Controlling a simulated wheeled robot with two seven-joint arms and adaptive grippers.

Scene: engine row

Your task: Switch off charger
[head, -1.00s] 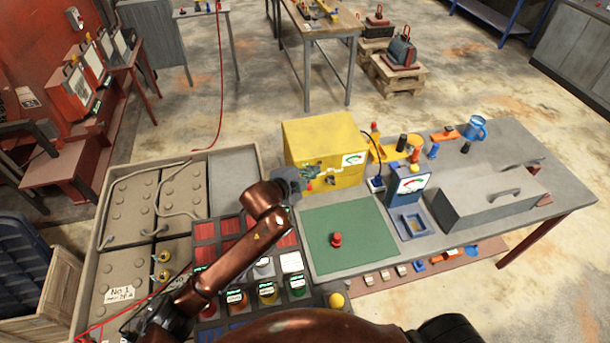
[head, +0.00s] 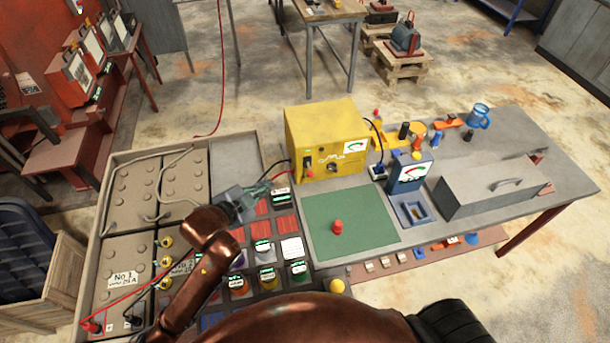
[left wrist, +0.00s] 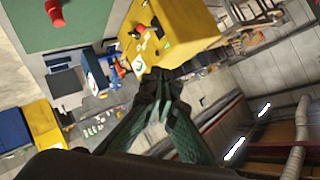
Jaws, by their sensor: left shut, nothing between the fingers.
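The yellow charger (head: 322,135) stands at the left end of the grey bench, with a gauge, a dark knob (head: 332,168) and a small red part (head: 309,171) on its front. Whether its switch is on or off is too small to tell. My right gripper is not in view.
The battery tray (head: 105,200) with cables and a panel of labelled buttons (head: 267,275) lies left and below.

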